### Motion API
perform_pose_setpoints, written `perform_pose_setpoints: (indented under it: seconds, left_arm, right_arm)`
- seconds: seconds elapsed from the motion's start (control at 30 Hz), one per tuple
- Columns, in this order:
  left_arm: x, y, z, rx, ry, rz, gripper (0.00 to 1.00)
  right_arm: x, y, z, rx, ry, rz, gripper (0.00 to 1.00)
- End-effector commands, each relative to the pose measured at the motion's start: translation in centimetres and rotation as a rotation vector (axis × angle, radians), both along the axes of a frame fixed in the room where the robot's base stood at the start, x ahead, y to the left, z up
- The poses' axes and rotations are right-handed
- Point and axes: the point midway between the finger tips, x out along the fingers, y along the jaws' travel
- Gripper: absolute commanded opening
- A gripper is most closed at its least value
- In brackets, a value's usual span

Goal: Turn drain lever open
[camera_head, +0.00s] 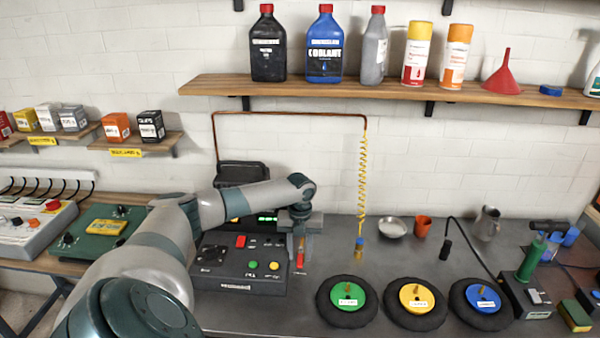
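My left arm comes in from the left and reaches over a dark control box (215,280) on the grey bench. My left gripper (300,254) points down at the right edge of this box. A small red lever-like part (300,259) shows at its fingertips, and I take it for the drain lever. The gripper hides its upper part and mount. Whether the fingers touch or grip it is too small to tell. The box has a red switch (240,241), yellow and green buttons and a green display. My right gripper is not in view.
Green (347,301), yellow (416,304) and blue (482,305) discs on black bases stand to the right. A yellow coiled hose (363,175) hangs close right of the gripper. A shelf (220,87) with bottles is above. A metal bowl (392,228) stands behind.

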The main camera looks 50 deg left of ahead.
Motion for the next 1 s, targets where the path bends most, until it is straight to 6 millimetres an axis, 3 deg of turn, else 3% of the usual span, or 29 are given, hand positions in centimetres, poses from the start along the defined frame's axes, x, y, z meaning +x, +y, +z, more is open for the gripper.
perform_pose_setpoints:
  seconds: [0.17,0.37,0.8,1.0]
  left_arm:
    - [0.1,0.1,1.1,0.001,-0.002,0.001,0.34]
    - [0.1,0.1,3.9,0.001,-0.004,0.000,0.34]
    - [0.1,0.1,12.7,0.001,-0.006,0.000,0.34]
    - [0.1,0.0,15.8,0.001,-0.004,0.000,0.34]
  right_arm:
    - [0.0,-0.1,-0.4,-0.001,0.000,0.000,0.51]
    - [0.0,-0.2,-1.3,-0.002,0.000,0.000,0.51]
    - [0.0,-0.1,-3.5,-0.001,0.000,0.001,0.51]
    - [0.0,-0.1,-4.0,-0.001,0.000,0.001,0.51]
